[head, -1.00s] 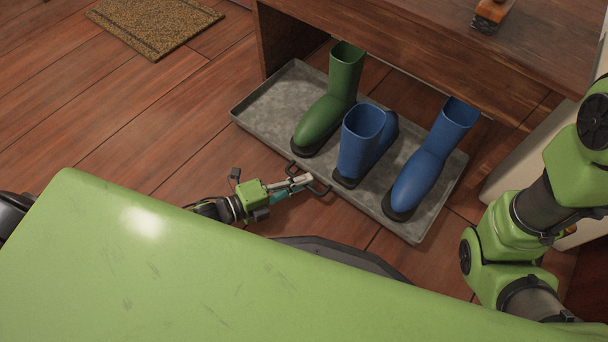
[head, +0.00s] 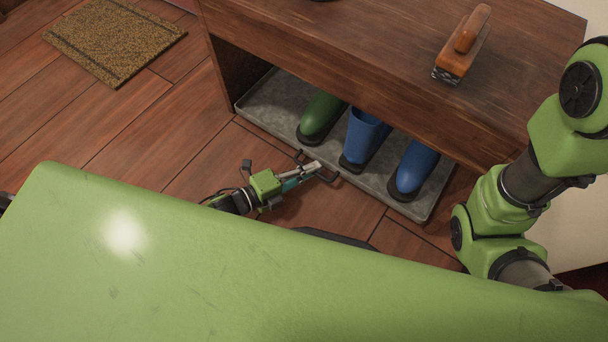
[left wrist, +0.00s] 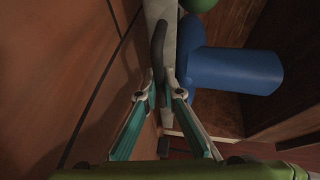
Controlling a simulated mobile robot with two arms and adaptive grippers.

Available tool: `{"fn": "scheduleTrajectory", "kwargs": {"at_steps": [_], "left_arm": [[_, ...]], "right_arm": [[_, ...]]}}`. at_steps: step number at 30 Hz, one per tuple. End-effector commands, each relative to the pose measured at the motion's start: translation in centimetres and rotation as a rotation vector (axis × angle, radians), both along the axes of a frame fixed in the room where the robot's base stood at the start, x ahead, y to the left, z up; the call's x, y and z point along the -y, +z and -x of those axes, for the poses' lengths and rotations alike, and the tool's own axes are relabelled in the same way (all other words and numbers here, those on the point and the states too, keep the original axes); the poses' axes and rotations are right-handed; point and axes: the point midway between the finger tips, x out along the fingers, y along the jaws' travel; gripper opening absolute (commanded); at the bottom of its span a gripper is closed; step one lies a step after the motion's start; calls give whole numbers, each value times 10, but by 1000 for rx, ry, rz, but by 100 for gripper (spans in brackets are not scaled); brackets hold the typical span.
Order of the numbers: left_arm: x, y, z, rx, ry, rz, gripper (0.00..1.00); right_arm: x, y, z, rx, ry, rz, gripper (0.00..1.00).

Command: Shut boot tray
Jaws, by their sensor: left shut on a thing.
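The grey metal boot tray (head: 262,102) lies on the floor, mostly under the wooden bench, with a front strip showing. A green boot (head: 320,115) and blue boots (head: 365,130) (head: 415,167) stand in it, their tops hidden by the bench. My left gripper (head: 316,169) is shut on the tray's dark front handle (head: 299,155). In the left wrist view the fingers (left wrist: 162,95) close on the handle (left wrist: 158,45), with a blue boot (left wrist: 232,68) just beyond. My right arm shows at the right of the head view; its gripper does not.
The bench (head: 365,50) overhangs the tray; a wooden-handled brush (head: 463,48) lies on its top. A coarse brown doormat (head: 115,40) lies at upper left. The wooden floor (head: 150,125) left of the tray is clear.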

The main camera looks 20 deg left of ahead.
Motion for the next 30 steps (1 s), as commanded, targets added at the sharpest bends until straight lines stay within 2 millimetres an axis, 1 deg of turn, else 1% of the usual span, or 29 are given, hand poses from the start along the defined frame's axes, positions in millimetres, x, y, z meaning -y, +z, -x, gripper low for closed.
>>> {"fn": "scheduleTrajectory", "kwargs": {"at_steps": [3,9,23,24,26,30], "left_arm": [[3,-1,-11,1,2,-2,0],[6,-1,-21,-1,3,-2,0],[7,0,-27,0,7,-3,0],[7,0,-27,0,7,-3,10],[7,0,-27,0,7,-3,25],[8,1,-26,2,4,-1,25]], "right_arm": [[0,-2,2,3,1,-1,48],[0,-3,2,4,2,-1,48],[0,-4,1,3,1,0,48],[0,-4,1,2,1,0,48],[0,-4,1,2,1,0,48],[0,-3,0,0,1,0,48]]}}
